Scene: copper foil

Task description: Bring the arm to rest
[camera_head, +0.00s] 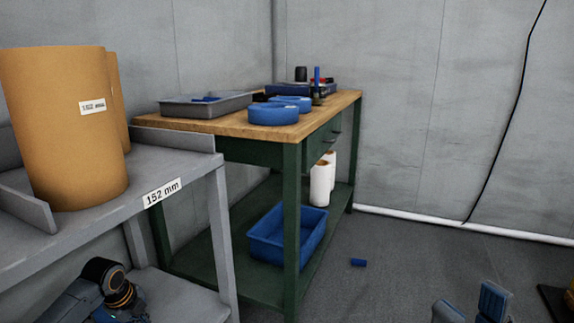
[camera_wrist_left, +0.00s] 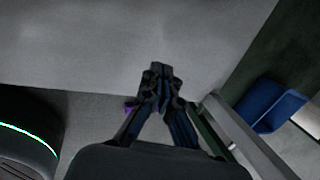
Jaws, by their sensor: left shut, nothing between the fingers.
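My left gripper (camera_wrist_left: 160,78) shows in the left wrist view with its fingertips together and nothing between them. It hangs over a plain grey surface, close to a grey shelf leg. In the head view part of my left arm (camera_head: 104,290) shows at the lower left, below the grey rack's upper shelf; its fingers cannot be made out there. My right gripper (camera_head: 471,308) shows at the bottom right edge of the head view, with two blue-grey fingertips apart and only floor visible between them.
A grey rack (camera_head: 190,187) holds large copper-brown rolls (camera_head: 70,135). A green workbench (camera_head: 290,205) bears blue rings (camera_head: 273,115) and a grey tray (camera_head: 205,105); a blue crate (camera_head: 285,240) sits on its lower shelf.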

